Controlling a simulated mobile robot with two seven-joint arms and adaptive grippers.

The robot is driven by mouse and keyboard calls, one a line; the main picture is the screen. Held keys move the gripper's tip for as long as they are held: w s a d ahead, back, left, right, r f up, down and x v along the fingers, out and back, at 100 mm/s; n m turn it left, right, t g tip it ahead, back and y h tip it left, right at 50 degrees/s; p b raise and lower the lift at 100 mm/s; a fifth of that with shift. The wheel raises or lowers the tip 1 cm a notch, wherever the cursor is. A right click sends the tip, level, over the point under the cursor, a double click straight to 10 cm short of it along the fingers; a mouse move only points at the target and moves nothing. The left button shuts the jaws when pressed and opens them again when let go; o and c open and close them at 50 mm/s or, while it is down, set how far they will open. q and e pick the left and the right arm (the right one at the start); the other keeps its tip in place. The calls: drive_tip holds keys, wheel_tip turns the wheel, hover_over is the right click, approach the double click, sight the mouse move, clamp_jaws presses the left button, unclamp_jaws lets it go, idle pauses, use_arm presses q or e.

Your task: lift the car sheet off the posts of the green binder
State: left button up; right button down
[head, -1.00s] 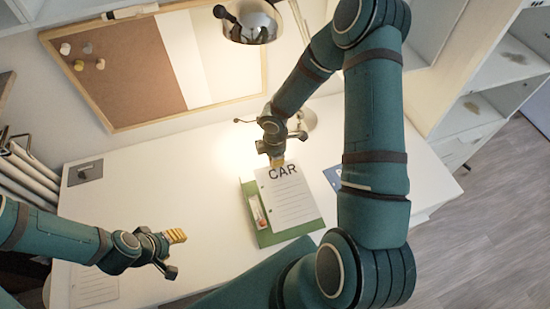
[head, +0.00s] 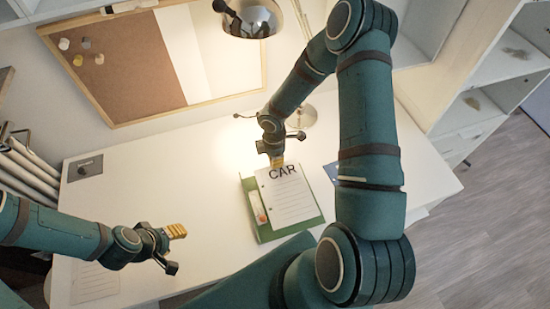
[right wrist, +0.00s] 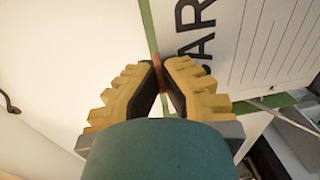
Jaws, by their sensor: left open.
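The green binder (head: 296,230) lies on the white desk. The car sheet (head: 291,203), white with "CAR" in black and ruled lines, is over it and covers most of its cover. The sheet also shows in the right wrist view (right wrist: 262,45). My right gripper (head: 277,162) is at the sheet's top edge beside the lettering. In the right wrist view its yellow fingers (right wrist: 161,72) are nearly together, with the sheet's edge between their tips. The posts cannot be made out. My left gripper (head: 175,247) is open and empty over the desk's left part.
A lamp (head: 250,19) stands behind the binder, its base near my right forearm. A corkboard (head: 125,65) is on the wall, and a paper (head: 94,283) lies front left. The desk's middle left is clear.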

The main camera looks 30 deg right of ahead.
idle(0.6)
drive_tip(key=shift+r+p, duration=1.8)
drive_tip(key=shift+r, duration=0.65)
